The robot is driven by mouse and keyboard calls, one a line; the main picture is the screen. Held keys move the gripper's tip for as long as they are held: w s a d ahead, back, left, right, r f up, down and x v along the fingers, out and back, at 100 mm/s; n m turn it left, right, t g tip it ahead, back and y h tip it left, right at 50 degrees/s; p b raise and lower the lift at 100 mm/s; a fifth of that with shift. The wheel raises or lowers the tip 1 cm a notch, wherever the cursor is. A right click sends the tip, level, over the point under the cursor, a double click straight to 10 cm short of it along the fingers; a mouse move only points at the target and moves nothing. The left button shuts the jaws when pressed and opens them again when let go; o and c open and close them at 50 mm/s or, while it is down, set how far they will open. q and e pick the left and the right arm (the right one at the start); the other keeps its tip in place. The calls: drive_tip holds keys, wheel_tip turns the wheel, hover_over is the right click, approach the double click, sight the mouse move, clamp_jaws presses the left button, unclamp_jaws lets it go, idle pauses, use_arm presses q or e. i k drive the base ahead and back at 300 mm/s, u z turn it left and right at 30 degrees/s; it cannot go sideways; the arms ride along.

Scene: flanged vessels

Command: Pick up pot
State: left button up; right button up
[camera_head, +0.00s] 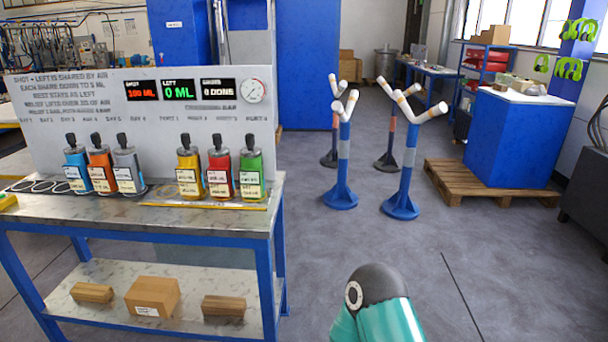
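One group holds a blue pot (77,171), an orange pot (102,171) and a grey pot (127,172). To their right stand a yellow pot (189,174), a red pot (220,174) and a green pot (250,174). I cannot tell which one the task means. A teal and dark link of my own arm shows at the bottom centre, away from the bench. Neither gripper is in view.
The metal-topped bench (150,222) has a sign board (60,130) with displays and a gauge behind the pots. Empty rings (40,186) lie at its left. Boxes (152,297) sit on the lower shelf.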

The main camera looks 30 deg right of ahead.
sight(251, 174)
drive_tip(key=z, duration=0.2)
drive_tip(key=i, duration=1)
drive_tip(key=u, duration=0.1)
